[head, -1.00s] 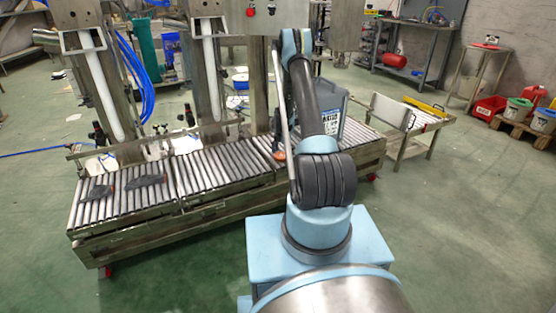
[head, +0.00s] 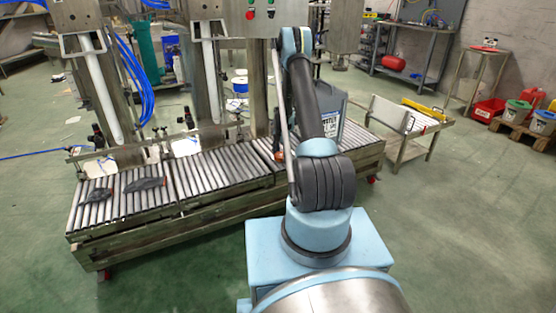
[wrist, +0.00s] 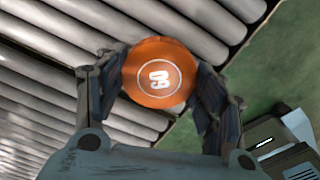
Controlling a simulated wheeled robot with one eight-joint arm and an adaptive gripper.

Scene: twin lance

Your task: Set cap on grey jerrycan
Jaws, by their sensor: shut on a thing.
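The grey jerrycan (head: 342,108) stands on the right part of the roller conveyor, with a white label on its front. My arm covers part of it, and I cannot see its neck. My gripper (wrist: 158,85) is shut on a round orange cap (wrist: 158,72) with white marks on top; both fingers touch its sides. In the head view the orange cap (head: 278,155) shows low beside my arm, over the rollers and left of the jerrycan. In the wrist view, rollers lie beneath the cap.
The roller conveyor (head: 205,175) runs across the scene, with dark flat pieces (head: 145,183) at its left end. White lances (head: 100,95) on steel posts stand behind it. A small side table (head: 405,125) stands at right. A grey object (wrist: 285,145), unclear, shows at the wrist view's lower right.

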